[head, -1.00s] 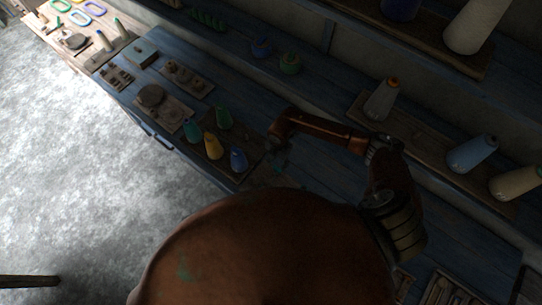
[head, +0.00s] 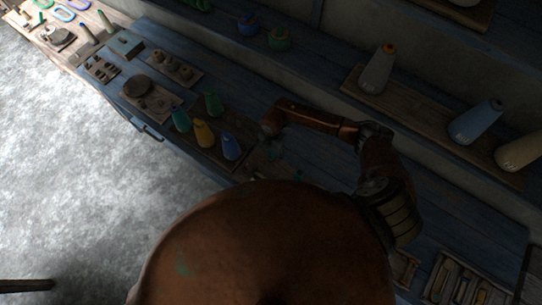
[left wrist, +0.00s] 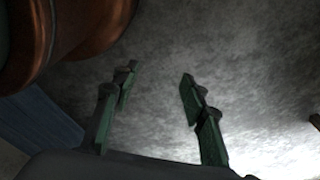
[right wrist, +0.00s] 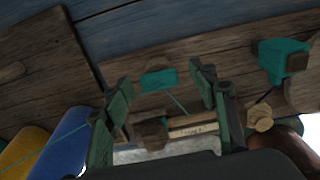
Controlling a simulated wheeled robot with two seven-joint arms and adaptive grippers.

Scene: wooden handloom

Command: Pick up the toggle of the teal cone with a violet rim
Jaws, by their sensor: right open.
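In the right wrist view my right gripper (right wrist: 162,98) is open. Its fingers stand either side of a small teal piece (right wrist: 158,78) on a wooden board, with a thread running from it. A brown wooden block (right wrist: 150,132) and a pale labelled strip (right wrist: 193,130) lie nearer, between the fingers. Another teal piece (right wrist: 283,58) with a brown end sits right of the fingers; a dark thread leads toward a pale wooden knob (right wrist: 260,118). In the head view a teal cone (head: 181,121) stands on a board. I cannot make out a violet rim. My left gripper (left wrist: 157,82) is open and empty.
Green (head: 213,104), yellow (head: 203,134) and blue (head: 230,147) cones stand close to my right gripper. Larger spools, including a grey one (head: 376,70) and a light-blue one (head: 474,122), stand on a raised shelf. A tray of tools (head: 462,283) lies at lower right.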

